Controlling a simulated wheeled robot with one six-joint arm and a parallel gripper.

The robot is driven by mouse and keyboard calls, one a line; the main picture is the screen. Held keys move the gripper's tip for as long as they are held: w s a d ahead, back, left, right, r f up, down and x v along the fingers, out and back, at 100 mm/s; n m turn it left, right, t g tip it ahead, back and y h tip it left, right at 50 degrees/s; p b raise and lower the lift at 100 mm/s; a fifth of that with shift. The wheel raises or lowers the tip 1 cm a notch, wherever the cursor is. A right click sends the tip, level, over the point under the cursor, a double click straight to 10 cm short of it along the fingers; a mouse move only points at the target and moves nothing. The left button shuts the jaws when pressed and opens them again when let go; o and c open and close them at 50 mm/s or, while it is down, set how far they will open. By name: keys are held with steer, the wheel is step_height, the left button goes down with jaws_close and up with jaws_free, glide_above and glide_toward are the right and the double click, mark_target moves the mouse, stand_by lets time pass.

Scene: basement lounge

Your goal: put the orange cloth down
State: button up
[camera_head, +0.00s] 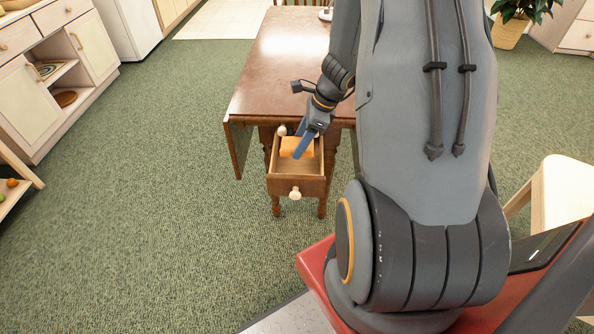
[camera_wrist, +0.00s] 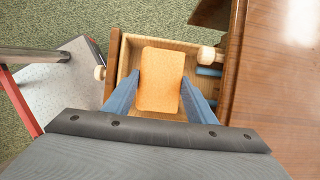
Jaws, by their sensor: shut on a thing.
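The orange cloth (camera_wrist: 160,80) is a flat rounded rectangle between the two blue fingers of my gripper (camera_wrist: 160,92) in the wrist view. My gripper is shut on it. In the head view the cloth (camera_head: 290,146) shows in the open drawer (camera_head: 296,187) of the wooden table, with my gripper (camera_head: 299,153) reaching down over the drawer. The drawer (camera_wrist: 124,65) also surrounds the cloth in the wrist view. I cannot tell whether the cloth touches the drawer floor.
The brown table (camera_head: 282,65) stands behind the drawer, with a drop leaf (camera_head: 239,150) hanging at its left. A pale round-ended object (camera_wrist: 208,53) and a blue object (camera_wrist: 209,71) lie at the drawer's back. A pale stool (camera_head: 563,190) stands at right. Green carpet at left is clear.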

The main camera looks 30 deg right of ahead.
mark_target(295, 170)
step_height(295, 170, down, 9)
steer(key=shift+r+b, duration=0.1)
steer(key=shift+b, duration=0.2)
steer(key=shift+f, duration=0.25)
steer(key=o, duration=0.8)
steer(key=shift+c, duration=0.2)
steer(key=shift+r, duration=0.15)
